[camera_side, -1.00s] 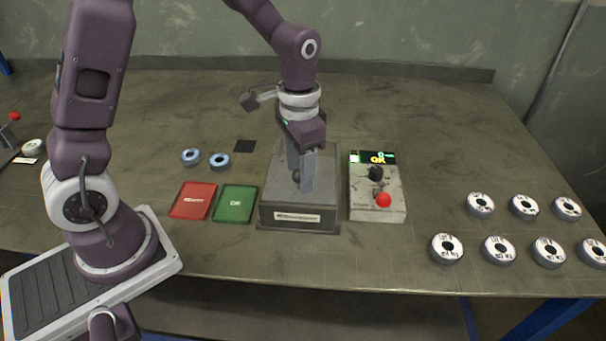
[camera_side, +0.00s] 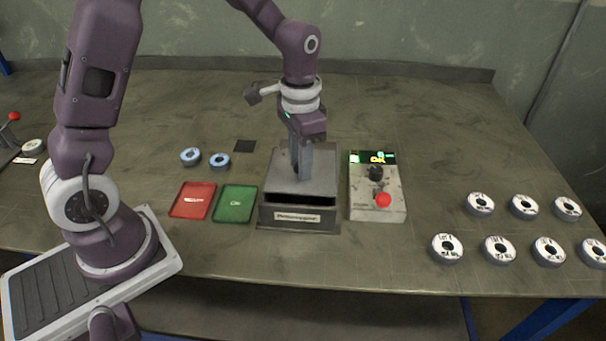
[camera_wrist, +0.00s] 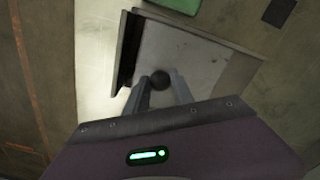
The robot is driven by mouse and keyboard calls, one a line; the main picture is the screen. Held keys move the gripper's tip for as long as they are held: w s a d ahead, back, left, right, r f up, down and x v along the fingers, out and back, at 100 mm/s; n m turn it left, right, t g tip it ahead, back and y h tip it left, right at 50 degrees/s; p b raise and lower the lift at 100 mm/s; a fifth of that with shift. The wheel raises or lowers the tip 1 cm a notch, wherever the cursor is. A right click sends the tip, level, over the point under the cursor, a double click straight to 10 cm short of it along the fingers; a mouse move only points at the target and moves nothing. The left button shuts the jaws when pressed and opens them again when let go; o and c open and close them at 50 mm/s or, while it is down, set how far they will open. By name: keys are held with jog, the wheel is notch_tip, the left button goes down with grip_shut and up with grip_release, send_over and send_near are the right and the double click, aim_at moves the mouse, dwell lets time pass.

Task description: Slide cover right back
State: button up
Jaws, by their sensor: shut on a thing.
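A grey box (camera_side: 270,217) with a label on its front stands near the middle of the table. Its flat metal cover (camera_side: 283,174) sits set back from the front edge, and a dark opening shows along the front between cover and box rim. In the wrist view the cover (camera_wrist: 200,55) carries a round dark knob (camera_wrist: 160,79). My gripper (camera_wrist: 158,84) is shut on that knob, one finger on each side. In the side view my gripper (camera_side: 305,180) stands above the cover, and its fingers hide the knob.
A control box (camera_side: 362,205) with a lit display, black knob and red button stands close on the right. Red (camera_side: 193,200) and green (camera_side: 236,203) trays lie to the left, with two blue-rimmed discs (camera_side: 190,156) behind. Several white discs (camera_side: 447,248) lie far right. The table behind is clear.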

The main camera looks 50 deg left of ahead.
jog(key=w+a, duration=0.8)
jog(key=shift+w+a, duration=0.15)
jog(key=shift+w, duration=0.05)
jog(key=o, duration=1)
notch_tip(320, 180, up, 8)
jog(key=shift+s, duration=0.1)
dwell(0.4)
jog(key=s+d+r+n+t, duration=0.1)
jog(key=s+d+r, duration=0.25)
jog(key=s, duration=0.35)
jog(key=s+d+r+t, duration=0.2)
jog(key=s+r, duration=0.2)
jog(key=s, duration=0.3)
jog(key=s+d+r+n+t, duration=0.1)
jog(key=s+d+r, duration=0.25)
jog(key=s, duration=0.35)
jog(key=shift+n+t, duration=0.5)
jog(key=shift+t, duration=0.3)
jog(key=s+f, duration=0.1)
jog(key=s, duration=0.1)
jog(key=s+f, duration=0.1)
jog(key=s, duration=0.2)
jog(key=s+f, duration=0.1)
jog(key=s, duration=0.2)
jog(key=shift+d, duration=0.35)
